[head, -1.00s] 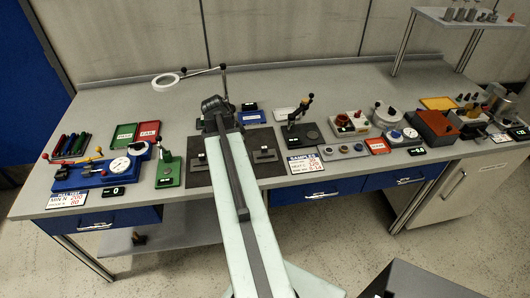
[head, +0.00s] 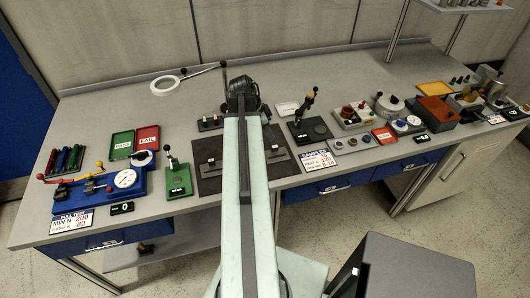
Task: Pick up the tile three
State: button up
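No piece in the head view can be made out for certain as tile three; labels on the small pieces are too small to read. A dark mat (head: 209,184) on the bench carries small metal-grey fixtures, one left of my arm (head: 211,161) and one right of it (head: 276,153). My arm crosses the mat and hides its middle. My gripper (head: 241,84) is a dark shape at the arm's far end, over the back half of the bench. Its fingers cannot be made out, and nothing is clearly seen in it.
Left are a blue gauge device (head: 125,181), green press (head: 178,180), green tray (head: 122,145), red tray (head: 147,138) and pen tray (head: 65,159). A dark grey box (head: 412,265) stands in front.

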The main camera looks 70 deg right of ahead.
aim_at(275, 146)
jog(key=b+x, duration=0.2)
jog(key=shift+w+f+b, duration=0.1)
jog(key=shift+f+b, duration=0.2)
jog(key=shift+f, duration=0.15)
jog(key=b+x, duration=0.5)
jog(key=shift+w+a+f, duration=0.15)
jog(key=shift+a, duration=0.2)
jog(key=shift+d, duration=0.1)
grip_shut()
dwell(0.7)
